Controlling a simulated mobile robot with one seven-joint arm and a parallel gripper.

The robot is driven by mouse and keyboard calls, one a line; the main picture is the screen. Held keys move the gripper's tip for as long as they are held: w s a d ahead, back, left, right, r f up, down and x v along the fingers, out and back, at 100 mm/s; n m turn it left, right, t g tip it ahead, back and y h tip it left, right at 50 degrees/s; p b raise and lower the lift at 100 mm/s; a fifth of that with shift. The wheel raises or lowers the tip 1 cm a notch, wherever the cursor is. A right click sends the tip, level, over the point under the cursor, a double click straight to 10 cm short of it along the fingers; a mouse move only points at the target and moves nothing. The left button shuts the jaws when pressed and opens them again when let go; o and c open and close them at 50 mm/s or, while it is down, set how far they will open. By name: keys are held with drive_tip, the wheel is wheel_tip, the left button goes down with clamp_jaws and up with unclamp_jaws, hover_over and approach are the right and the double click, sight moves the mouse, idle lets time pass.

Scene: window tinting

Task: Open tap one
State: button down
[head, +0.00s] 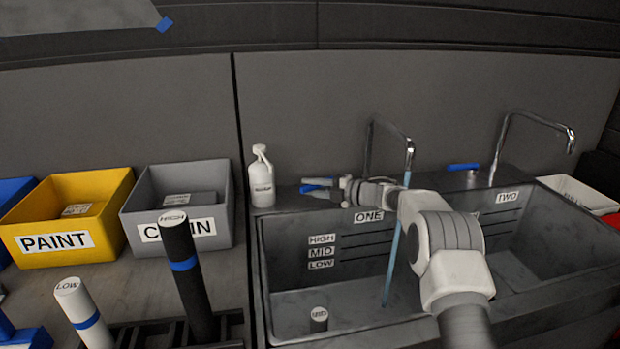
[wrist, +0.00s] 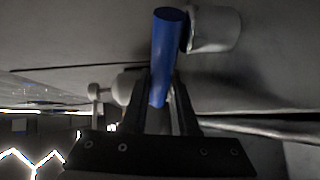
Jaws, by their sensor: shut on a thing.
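The tap one handle, a blue lever (head: 317,181), is behind the left basin, which is labelled ONE. In the wrist view the blue lever (wrist: 167,45) stands between the two dark fingers of my gripper (wrist: 162,108). My gripper (head: 333,190) is shut on it. The tap one spout (head: 390,128) arches over the left basin (head: 290,270). A pale blue stream of water (head: 392,255) runs from the spout down into this basin. My arm hides part of the basin and the base of the spout.
A white spray bottle (head: 262,180) stands left of the handle. Tap two has a blue lever (head: 463,167) and a spout (head: 535,118) at the right. Yellow PAINT (head: 110,205) and grey (head: 227,200) bins, and labelled cylinders, are at the left.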

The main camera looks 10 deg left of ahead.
drive_tip(key=shift+s+d+n+g, duration=0.25)
drive_tip(key=shift+d+n+g, duration=0.1)
drive_tip(key=shift+n+g, duration=0.6)
drive_tip(key=shift+s+d+n+g+y, duration=0.2)
drive_tip(key=shift+n+g+y, duration=0.1)
drive_tip(key=shift+g, duration=0.35)
drive_tip(key=c, duration=0.7)
unclamp_jaws()
drive_tip(key=shift+w, duration=0.1)
drive_tip(key=d+r, duration=0.1)
drive_tip(key=d, duration=0.4)
drive_tip(key=s+d+r, duration=0.1)
drive_tip(key=d, duration=0.5)
drive_tip(key=d+r+p, duration=0.1)
drive_tip(key=d, duration=0.5)
drive_tip(key=shift+s+r, duration=0.1)
drive_tip(key=shift+s, duration=0.2)
